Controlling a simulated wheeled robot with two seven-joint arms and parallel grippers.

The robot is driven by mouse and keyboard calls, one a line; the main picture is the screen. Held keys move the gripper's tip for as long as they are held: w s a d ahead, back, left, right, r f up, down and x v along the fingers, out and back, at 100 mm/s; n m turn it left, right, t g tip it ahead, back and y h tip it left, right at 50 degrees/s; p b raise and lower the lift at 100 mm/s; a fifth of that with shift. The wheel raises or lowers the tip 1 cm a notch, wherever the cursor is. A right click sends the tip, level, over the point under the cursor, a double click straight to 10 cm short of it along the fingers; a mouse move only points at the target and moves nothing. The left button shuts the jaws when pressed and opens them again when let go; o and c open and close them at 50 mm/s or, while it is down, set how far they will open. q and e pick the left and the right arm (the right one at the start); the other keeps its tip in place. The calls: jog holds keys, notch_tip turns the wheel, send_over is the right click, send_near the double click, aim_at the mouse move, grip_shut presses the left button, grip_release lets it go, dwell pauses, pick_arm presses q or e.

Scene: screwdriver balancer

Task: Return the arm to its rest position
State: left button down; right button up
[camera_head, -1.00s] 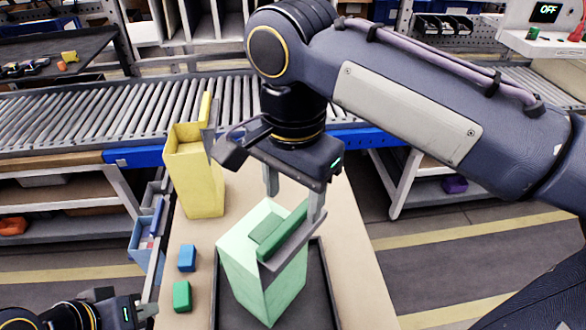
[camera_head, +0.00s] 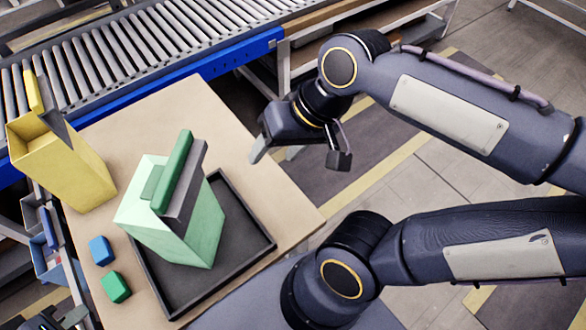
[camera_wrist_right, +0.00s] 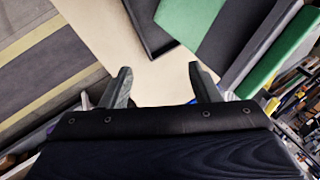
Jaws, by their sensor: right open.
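My right gripper (camera_head: 298,156) is open and empty, to the right of the light green box, over the table's right edge. Its two fingers also show apart in the right wrist view (camera_wrist_right: 160,75). The light green box (camera_head: 205,235) stands in a black tray (camera_head: 262,240), with a dark green and grey block (camera_head: 178,172) sticking out of its top. My left gripper (camera_head: 68,319) shows only as a dark piece at the bottom left edge; its fingers are not clear.
A yellow box (camera_head: 65,165) stands at the table's left, with a yellow and grey piece in its top. A blue block (camera_head: 101,250) and a green block (camera_head: 115,287) lie left of the tray. A roller conveyor (camera_head: 130,50) runs behind. The tabletop (camera_head: 190,115) behind the tray is clear.

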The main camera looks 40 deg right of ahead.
notch_tip(320, 180, down, 5)
jog(key=s+d+n+t, duration=0.1)
jog(key=s+t, duration=0.1)
jog(key=shift+s+f, duration=0.15)
jog(key=shift+s, duration=0.2)
